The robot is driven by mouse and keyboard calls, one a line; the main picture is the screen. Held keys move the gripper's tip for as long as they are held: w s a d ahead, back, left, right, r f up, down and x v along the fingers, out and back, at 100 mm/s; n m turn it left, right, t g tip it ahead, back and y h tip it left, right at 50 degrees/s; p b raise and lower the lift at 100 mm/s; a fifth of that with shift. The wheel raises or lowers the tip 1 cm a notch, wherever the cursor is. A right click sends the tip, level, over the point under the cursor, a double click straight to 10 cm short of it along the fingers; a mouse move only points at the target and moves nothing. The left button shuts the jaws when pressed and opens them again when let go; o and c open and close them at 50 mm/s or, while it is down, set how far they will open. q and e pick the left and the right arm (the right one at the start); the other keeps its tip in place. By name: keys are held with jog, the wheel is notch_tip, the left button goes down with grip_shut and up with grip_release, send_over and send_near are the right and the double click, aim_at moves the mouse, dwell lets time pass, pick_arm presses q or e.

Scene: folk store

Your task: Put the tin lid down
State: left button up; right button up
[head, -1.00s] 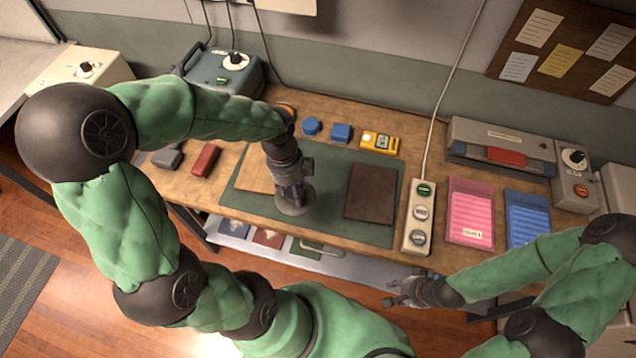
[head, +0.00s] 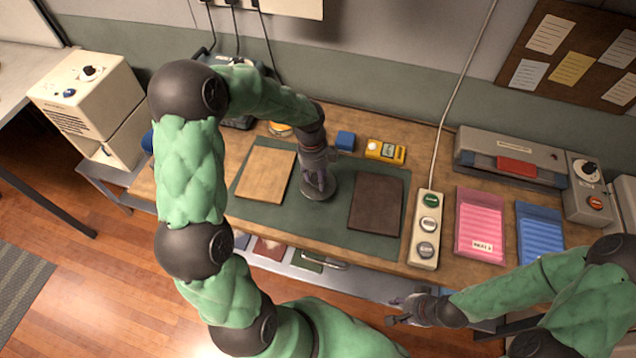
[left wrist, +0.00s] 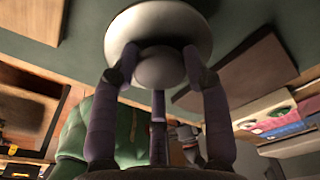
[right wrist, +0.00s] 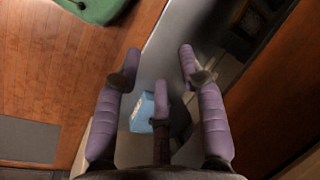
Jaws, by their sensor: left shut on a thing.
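The tin lid (head: 318,192) is a grey disc with a round knob. My left gripper (head: 318,177) is shut on its knob from above, with the fingers around it. In the left wrist view the lid (left wrist: 188,22) and its knob (left wrist: 160,68) show between the fingers (left wrist: 158,85). The lid is over the green mat (head: 285,217), between a light board and a dark one. I cannot tell whether it touches the mat. My right gripper (head: 398,310) is open and empty in front of the bench; its spread fingers show in the right wrist view (right wrist: 158,65).
The light wooden board (head: 265,174) and dark brown board (head: 376,203) lie on the mat. A round orange-rimmed thing (head: 280,128), a blue block (head: 345,140) and a yellow device (head: 385,151) stand behind. A switch strip (head: 426,228) and pink tray (head: 480,225) are to the right.

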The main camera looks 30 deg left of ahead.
aim_at(314, 174)
pick_arm(q)
jog(key=shift+w+f, duration=0.2)
jog(key=shift+f, duration=0.05)
notch_tip(314, 174, down, 3)
jog(key=shift+f+b, duration=0.1)
jog(key=shift+b, duration=0.7)
jog(key=o, duration=1.1)
jog(key=shift+f, duration=0.1)
jog(key=r+p, duration=0.1)
jog(key=r, duration=0.3)
jog(key=a+r+p, duration=0.1)
jog(key=r, duration=0.3)
jog(key=r+p, duration=0.1)
jog(key=r, duration=0.3)
jog(key=shift+w+a+r+p, duration=0.15)
jog(key=shift+a+p, duration=0.1)
jog(key=shift+p, duration=0.15)
